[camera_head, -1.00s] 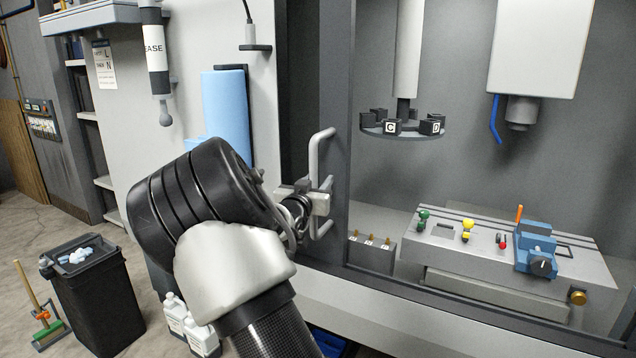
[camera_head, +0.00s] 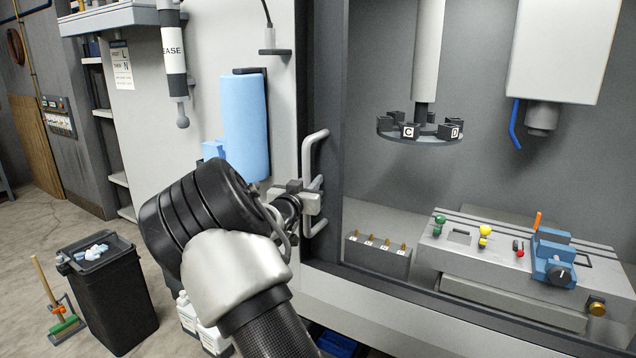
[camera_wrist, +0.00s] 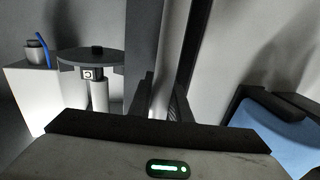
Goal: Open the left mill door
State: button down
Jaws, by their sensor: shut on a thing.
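The left mill door shows in the head view as a dark grey upright frame (camera_head: 329,95) at the left side of the mill opening. Its pale bar handle (camera_head: 308,150) stands upright on the frame. My gripper (camera_head: 310,201) comes from the left and is shut on the lower half of the handle. In the wrist view, the two dark fingers (camera_wrist: 163,100) stand on either side of the pale handle bar (camera_wrist: 167,75). The fingertips' contact is partly hidden. The mill interior to the right of the frame is in open view.
A blue roll (camera_head: 245,125) hangs on the mill's pale front, left of the handle and close above my wrist. A black bin (camera_head: 115,300) and white bottles (camera_head: 212,340) stand on the floor below. Inside are a tool carousel (camera_head: 420,138) and a table with a blue vise (camera_head: 553,262).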

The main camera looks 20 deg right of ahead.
jog(key=shift+s+d, duration=0.25)
jog(key=shift+s, duration=0.15)
jog(key=c, duration=1.6)
grip_release()
jog(key=shift+c, duration=0.2)
jog(key=v, duration=1.7)
jog(key=shift+a, duration=0.25)
